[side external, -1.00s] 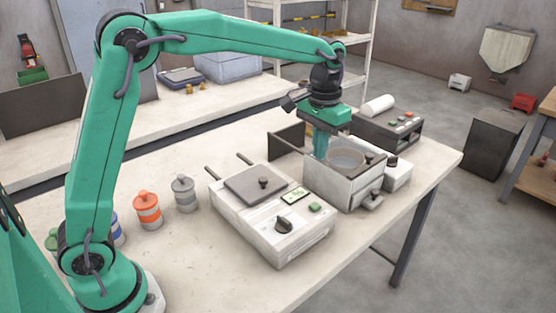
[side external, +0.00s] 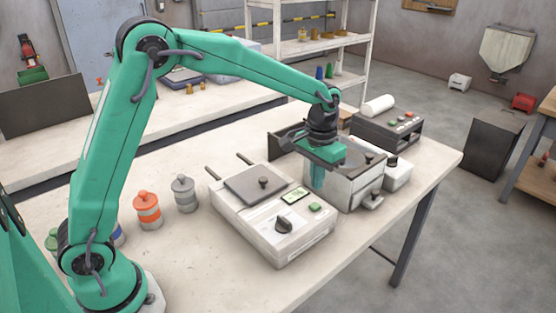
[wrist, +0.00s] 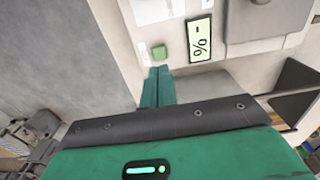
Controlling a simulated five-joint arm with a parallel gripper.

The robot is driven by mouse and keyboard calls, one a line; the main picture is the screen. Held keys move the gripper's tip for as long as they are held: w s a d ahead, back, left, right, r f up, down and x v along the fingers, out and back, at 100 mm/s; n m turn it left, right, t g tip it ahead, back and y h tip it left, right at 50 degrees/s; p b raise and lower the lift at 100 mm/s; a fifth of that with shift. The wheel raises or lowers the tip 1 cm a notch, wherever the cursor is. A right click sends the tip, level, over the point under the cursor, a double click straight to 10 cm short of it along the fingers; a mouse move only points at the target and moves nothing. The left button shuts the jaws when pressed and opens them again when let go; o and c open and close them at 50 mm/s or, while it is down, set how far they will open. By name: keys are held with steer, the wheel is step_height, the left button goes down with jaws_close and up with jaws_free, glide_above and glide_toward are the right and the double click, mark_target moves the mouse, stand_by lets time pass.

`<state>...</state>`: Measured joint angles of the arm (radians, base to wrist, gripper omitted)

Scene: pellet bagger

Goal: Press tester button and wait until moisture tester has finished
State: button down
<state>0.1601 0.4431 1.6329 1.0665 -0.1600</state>
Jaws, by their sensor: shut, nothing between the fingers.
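The white moisture tester (side external: 262,238) stands on the bench with a grey lid plate (side external: 252,187), a black dial (side external: 283,225), a lit display (side external: 295,195) and a green button (side external: 315,207). In the wrist view the display (wrist: 199,38) reads a dash and a percent sign. The green button (wrist: 158,52) shows just beyond my fingertips there. My gripper (side external: 317,187) is shut and empty, pointing down near the tester's back right edge, close to the button. A gap to the button seems to remain, but its height is hard to judge.
A white box-shaped device (side external: 350,190) stands close behind the tester, partly hidden by my gripper. A dark control box (side external: 390,128) is farther back. An orange canister (side external: 147,210) and a grey canister (side external: 185,194) stand left of the tester. The front of the bench is clear.

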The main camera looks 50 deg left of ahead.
mark_target(314, 205)
steer(key=shift+f, duration=2.75)
steer(key=shift+s+f, duration=0.1)
steer(key=shift+f, duration=1)
steer(key=shift+r, duration=0.1)
step_height(314, 205, up, 15)
steer(key=shift+w, duration=0.3)
